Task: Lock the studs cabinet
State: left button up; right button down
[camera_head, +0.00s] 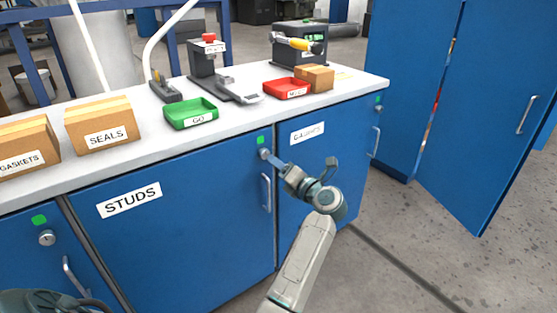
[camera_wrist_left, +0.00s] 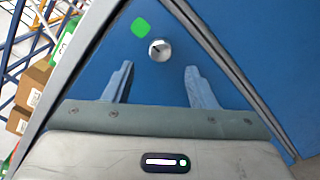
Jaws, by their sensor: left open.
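The studs cabinet (camera_head: 170,240) is a blue door labelled STUDS under the white counter, and it looks closed. Its round silver lock knob (camera_head: 264,153) sits at the upper right of the door, below a green square (camera_head: 261,140). In the left wrist view the lock knob (camera_wrist_left: 159,50) shows a dark diagonal slot, with the green square (camera_wrist_left: 141,27) beside it. My left gripper (camera_head: 274,160) is open and points at the knob. In the left wrist view its fingertips (camera_wrist_left: 159,69) are spread, with the knob just beyond the gap. Contact cannot be told. My right gripper is not in view.
A bar handle (camera_head: 266,193) is below the lock. Neighbouring blue cabinets have similar locks (camera_head: 47,238). The counter (camera_head: 225,129) holds cardboard boxes (camera_head: 102,124), a green tray (camera_head: 192,113), a red tray (camera_head: 288,88) and devices. A tall blue cabinet (camera_head: 490,110) stands right; floor between is clear.

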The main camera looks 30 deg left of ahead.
aim_at(266, 156)
pick_arm(q)
jog(key=x, duration=0.7)
jog(key=c, duration=1)
